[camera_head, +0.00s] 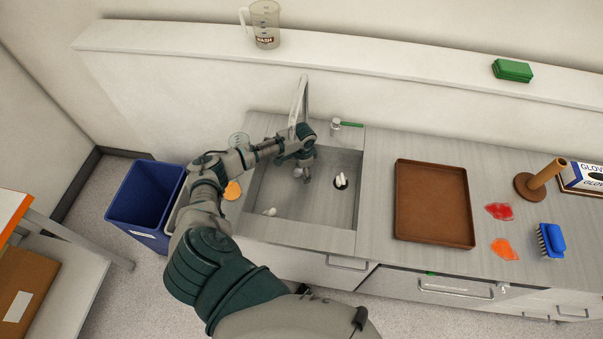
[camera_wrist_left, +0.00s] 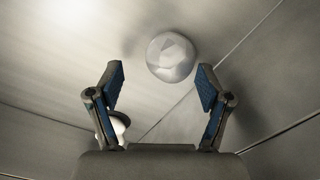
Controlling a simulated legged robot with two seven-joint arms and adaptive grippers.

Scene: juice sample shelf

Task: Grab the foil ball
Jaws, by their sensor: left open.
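My right gripper is in neither view.
The sink (camera_head: 305,235) has walls around the gripper and a tap (camera_head: 299,100) behind. A white object (camera_wrist_left: 118,125) shows behind the left finger. A brown tray (camera_head: 433,200) stands right.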

